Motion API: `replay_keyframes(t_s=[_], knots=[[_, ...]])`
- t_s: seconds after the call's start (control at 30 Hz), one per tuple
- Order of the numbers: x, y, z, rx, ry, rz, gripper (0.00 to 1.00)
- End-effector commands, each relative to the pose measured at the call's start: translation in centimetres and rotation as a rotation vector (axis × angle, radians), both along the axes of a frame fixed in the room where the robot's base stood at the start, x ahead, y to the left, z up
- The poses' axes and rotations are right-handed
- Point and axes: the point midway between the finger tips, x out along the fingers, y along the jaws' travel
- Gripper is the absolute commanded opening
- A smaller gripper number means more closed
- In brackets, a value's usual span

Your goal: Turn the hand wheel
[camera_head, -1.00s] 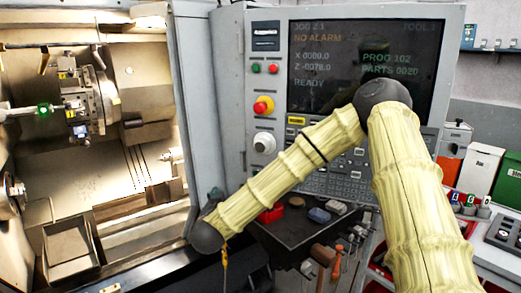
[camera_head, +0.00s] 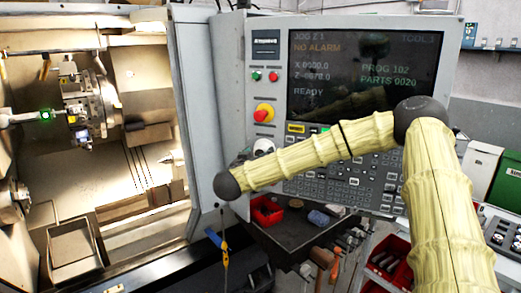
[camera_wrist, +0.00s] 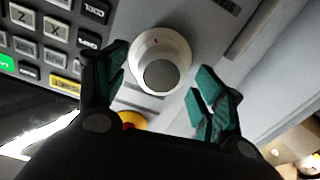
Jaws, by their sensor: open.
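The hand wheel is a round white dial with a grey centre. In the wrist view the hand wheel (camera_wrist: 178,45) lies between the tips of my gripper (camera_wrist: 166,72), whose two dark fingers with green pads are spread apart, one on each side of it. I cannot tell whether either finger touches it. In the head view the hand wheel (camera_head: 263,146) sits on the grey control panel (camera_head: 232,95), just above my forearm and partly covered. My gripper is mostly hidden behind my arm there.
A red and yellow emergency button (camera_head: 264,113) sits above the wheel. The keypad (camera_head: 353,181) and screen (camera_head: 362,70) are to its right. The open lathe chamber (camera_head: 140,185) is at left.

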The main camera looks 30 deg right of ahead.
Motion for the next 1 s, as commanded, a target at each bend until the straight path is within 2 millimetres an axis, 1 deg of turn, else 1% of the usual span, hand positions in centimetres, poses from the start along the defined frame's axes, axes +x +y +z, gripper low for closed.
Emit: replay_keyframes(t_s=[0.1,0.2,0.57,0.6,0.73,0.8,0.87,0.93,1.0], knots=[[0.8,-1.0,0.2,0.001,0.001,0.0,0.69],[1.1,-1.6,0.0,0.0,0.001,0.0,0.69],[1.4,-1.9,-0.1,0.0,0.001,0.002,0.69],[1.4,-1.9,-0.1,0.0,0.001,0.002,0.65],[1.4,-1.9,-0.1,0.0,0.001,0.002,0.41],[1.4,-1.9,-0.1,0.0,0.001,0.002,0.32],[1.4,-1.9,-0.1,0.0,0.001,0.002,0.3],[1.4,-1.9,0.0,-0.001,0.0,0.002,0.26],[1.4,-1.9,0.0,-0.001,0.0,0.001,0.25]])
